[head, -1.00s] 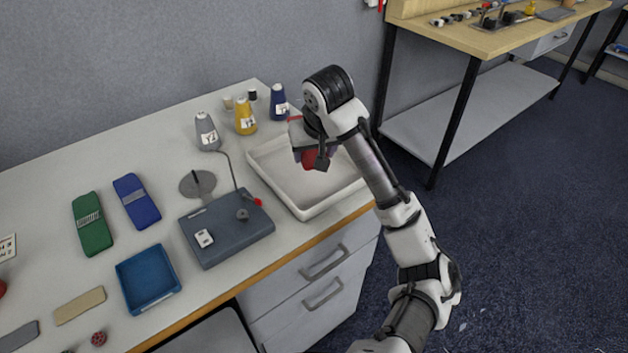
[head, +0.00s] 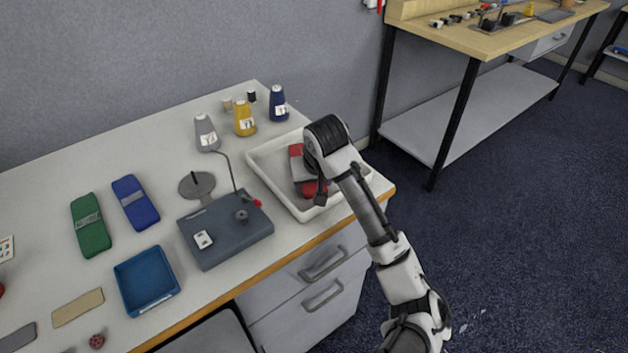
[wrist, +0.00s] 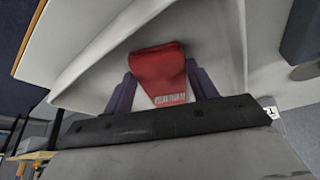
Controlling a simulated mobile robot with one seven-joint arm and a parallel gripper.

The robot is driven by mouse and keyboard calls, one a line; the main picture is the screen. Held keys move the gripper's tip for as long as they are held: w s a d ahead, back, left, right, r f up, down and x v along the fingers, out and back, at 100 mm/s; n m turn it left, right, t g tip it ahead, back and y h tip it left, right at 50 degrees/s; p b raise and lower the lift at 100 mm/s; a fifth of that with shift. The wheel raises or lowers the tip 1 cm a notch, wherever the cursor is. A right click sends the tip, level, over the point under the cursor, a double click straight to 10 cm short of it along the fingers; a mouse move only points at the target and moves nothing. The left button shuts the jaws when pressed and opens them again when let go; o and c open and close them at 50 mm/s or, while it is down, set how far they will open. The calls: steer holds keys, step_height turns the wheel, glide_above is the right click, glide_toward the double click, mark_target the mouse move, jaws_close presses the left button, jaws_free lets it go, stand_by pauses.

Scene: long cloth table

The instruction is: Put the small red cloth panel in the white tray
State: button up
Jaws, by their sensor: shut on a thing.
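The small red cloth panel (head: 297,151) is a folded red bundle with a printed pale band, seen clearly in the wrist view (wrist: 160,70). My gripper (wrist: 158,84) is shut on it, with one dark finger on each side. In the head view my gripper (head: 312,186) is over the white tray (head: 263,168), and red cloth shows at both ends of it. The panel is low, within the tray's outline; I cannot tell whether it touches the tray floor. My wrist hides part of the tray's right side.
A grey device (head: 228,232) with a cable stands just left of the tray. Grey (head: 206,134), yellow (head: 244,120) and blue (head: 278,104) thread cones stand behind. Green (head: 91,226) and blue (head: 136,201) cloth panels and a blue tray (head: 147,279) lie further left.

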steer(key=o, duration=1.1)
steer(key=shift+f, duration=0.15)
steer(key=shift+c, duration=0.2)
